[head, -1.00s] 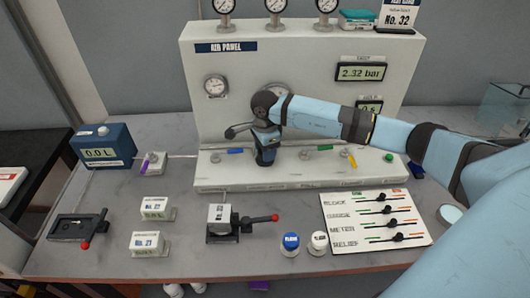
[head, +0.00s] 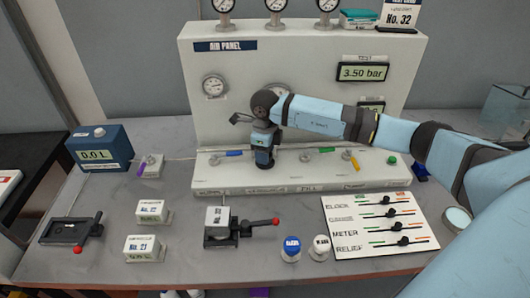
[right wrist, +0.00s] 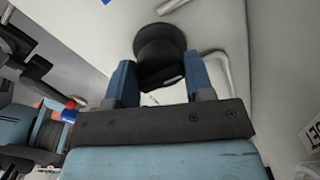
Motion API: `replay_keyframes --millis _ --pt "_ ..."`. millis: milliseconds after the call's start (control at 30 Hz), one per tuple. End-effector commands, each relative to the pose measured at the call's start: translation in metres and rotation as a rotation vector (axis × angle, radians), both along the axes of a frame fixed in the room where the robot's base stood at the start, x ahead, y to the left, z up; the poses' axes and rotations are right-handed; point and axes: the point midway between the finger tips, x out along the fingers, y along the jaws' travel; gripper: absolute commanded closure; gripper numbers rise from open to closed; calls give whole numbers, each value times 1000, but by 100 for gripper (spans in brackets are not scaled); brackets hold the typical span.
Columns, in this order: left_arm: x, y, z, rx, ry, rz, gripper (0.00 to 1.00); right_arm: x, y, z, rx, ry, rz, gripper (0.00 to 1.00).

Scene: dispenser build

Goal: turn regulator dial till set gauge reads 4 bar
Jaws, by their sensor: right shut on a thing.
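The regulator dial (right wrist: 160,50) is a round black knob on the white panel in the right wrist view. My right gripper (right wrist: 161,82) is shut on it, one blue finger on each side. In the head view my right gripper (head: 264,158) is low at the middle of the air panel (head: 310,70) and hides the dial. A digital display (head: 362,72) labelled TEST reads 3.50 bar. A round gauge (head: 214,87) is at the panel's left; its reading is too small to tell. Another gauge (head: 277,88) is mostly hidden by my arm. My left gripper is not in view.
Small coloured valve levers (head: 229,153) line the panel's ledge. A blue meter box (head: 100,149) reads 0.0 L at left. A red-knobbed lever device (head: 222,227), two push buttons (head: 291,248) and a slider board (head: 375,228) stand in front. My right arm covers the right side.

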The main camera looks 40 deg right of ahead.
Motion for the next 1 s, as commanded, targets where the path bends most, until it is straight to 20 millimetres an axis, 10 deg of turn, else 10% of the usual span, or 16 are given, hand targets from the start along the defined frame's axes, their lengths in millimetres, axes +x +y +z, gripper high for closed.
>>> replay_keyframes --millis 567,600,700,1000 --pt "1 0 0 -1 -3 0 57 0 0 1 1 -1 -37 76" --pt "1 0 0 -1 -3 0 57 0 0 1 1 -1 -37 50" --pt "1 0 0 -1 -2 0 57 0 0 1 1 -1 -36 27" --pt "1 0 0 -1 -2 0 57 0 0 2 1 -1 -36 27"
